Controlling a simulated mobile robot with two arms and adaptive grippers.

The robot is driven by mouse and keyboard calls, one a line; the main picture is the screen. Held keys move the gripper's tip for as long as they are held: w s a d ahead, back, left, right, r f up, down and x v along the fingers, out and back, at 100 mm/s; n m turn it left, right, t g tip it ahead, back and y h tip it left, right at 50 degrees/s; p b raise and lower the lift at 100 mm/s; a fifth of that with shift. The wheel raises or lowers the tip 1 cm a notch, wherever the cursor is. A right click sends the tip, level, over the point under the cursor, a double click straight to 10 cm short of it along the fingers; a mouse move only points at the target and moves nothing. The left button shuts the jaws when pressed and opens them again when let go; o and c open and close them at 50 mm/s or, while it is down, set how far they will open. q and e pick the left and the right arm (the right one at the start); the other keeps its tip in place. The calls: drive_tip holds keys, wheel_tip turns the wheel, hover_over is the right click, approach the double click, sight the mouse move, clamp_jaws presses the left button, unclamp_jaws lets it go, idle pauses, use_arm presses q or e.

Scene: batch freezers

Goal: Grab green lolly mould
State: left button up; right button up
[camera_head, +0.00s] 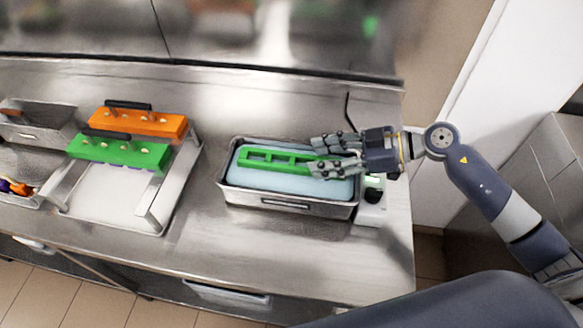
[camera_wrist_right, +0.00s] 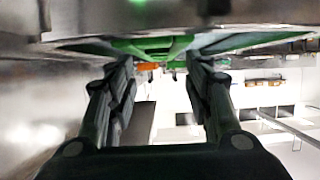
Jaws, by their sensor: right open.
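A green lolly mould (camera_head: 272,156), a long frame with openings, lies on the pale blue contents of a metal basin (camera_head: 285,202). My right gripper (camera_head: 314,155) reaches in from the right, with its fingers at the mould's right end and partly covering it. The fingers are apart. In the right wrist view, the open right gripper (camera_wrist_right: 160,70) has a green piece (camera_wrist_right: 150,46) ahead, between and beyond the fingertips. Whether the fingers touch it is unclear. My left gripper is not in view.
Metal bins (camera_head: 38,131) stand at the far left. The counter (camera_head: 205,225) is bare between stand and basin. A small white device (camera_head: 372,208) is right of the basin.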

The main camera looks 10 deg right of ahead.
sight(293, 161)
drive_tip(key=shift+w+a+f+p, duration=0.1)
drive_tip(key=shift+w+a+p, duration=0.15)
drive_tip(key=shift+a, duration=0.25)
drive_tip(key=shift+p+x, duration=0.8)
drive_tip(key=shift+x, duration=1.4)
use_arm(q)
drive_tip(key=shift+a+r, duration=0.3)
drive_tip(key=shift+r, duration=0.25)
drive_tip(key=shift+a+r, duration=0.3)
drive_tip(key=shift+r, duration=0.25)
use_arm(e)
drive_tip(key=shift+d+f, duration=0.1)
drive_tip(key=shift+f, duration=0.05)
drive_tip(key=shift+c, duration=0.6)
drive_tip(key=c, duration=0.8)
